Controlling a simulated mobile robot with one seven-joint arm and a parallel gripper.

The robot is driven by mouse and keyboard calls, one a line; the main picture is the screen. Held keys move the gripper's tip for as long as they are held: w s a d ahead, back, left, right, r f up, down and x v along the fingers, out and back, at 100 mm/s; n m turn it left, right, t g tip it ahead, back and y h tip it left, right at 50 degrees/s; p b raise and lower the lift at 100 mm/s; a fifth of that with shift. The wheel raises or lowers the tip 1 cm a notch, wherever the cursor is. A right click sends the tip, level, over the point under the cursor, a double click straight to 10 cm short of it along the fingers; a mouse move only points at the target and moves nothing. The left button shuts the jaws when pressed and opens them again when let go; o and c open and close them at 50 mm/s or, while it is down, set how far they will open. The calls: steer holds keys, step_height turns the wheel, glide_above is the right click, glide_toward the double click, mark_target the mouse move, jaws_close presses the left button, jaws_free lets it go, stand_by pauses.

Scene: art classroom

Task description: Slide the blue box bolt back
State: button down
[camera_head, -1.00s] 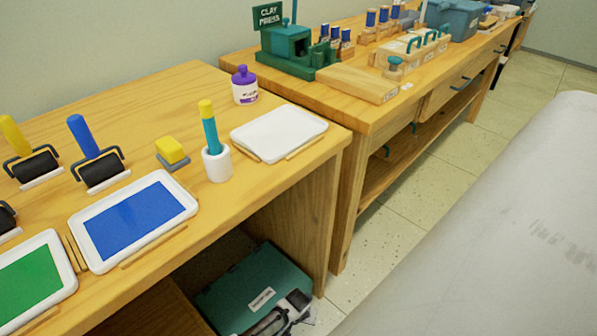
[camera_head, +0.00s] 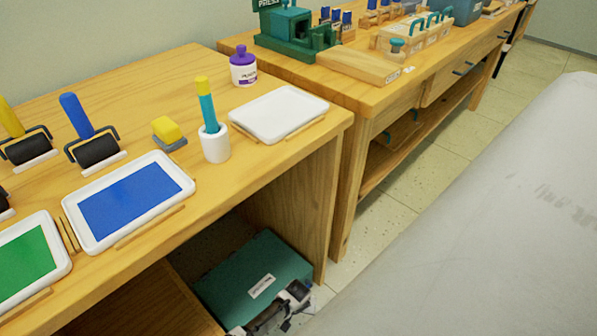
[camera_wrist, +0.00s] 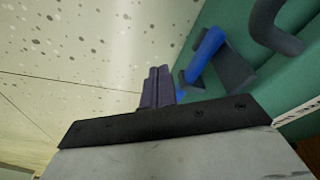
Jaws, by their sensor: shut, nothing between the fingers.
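A teal box (camera_head: 240,283) with a white label sits low, in the open space under the near wooden table. In the wrist view its teal face (camera_wrist: 300,75) fills the right side. A blue bolt (camera_wrist: 207,52) lies at a slant there, by a dark grey bracket (camera_wrist: 233,68). My gripper (camera_wrist: 158,72) is shut and empty, its dark fingers just left of the bolt's lower end. I cannot tell whether they touch it. In the head view my gripper (camera_head: 292,296) is at the box's front right corner, and the bolt cannot be made out.
A dark curved handle (camera_wrist: 272,25) is on the box, right of the bolt. The table's side panel (camera_head: 300,205) stands close right of the box. Speckled floor (camera_head: 385,215) is clear beyond. Trays, rollers and a cup (camera_head: 215,145) stand on the near table.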

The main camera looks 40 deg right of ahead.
steer(key=shift+f, duration=0.4)
steer(key=shift+w+d+b, duration=0.1)
steer(key=shift+d+b, duration=1.05)
steer(key=shift+d, duration=0.65)
steer(key=shift+a+r, duration=0.1)
steer(key=shift+a, duration=0.05)
steer(key=shift+a+p, duration=0.4)
steer(key=shift+p, duration=0.35)
step_height(320, 180, up, 7)
steer(key=p, duration=0.7)
steer(key=shift+p, duration=0.35)
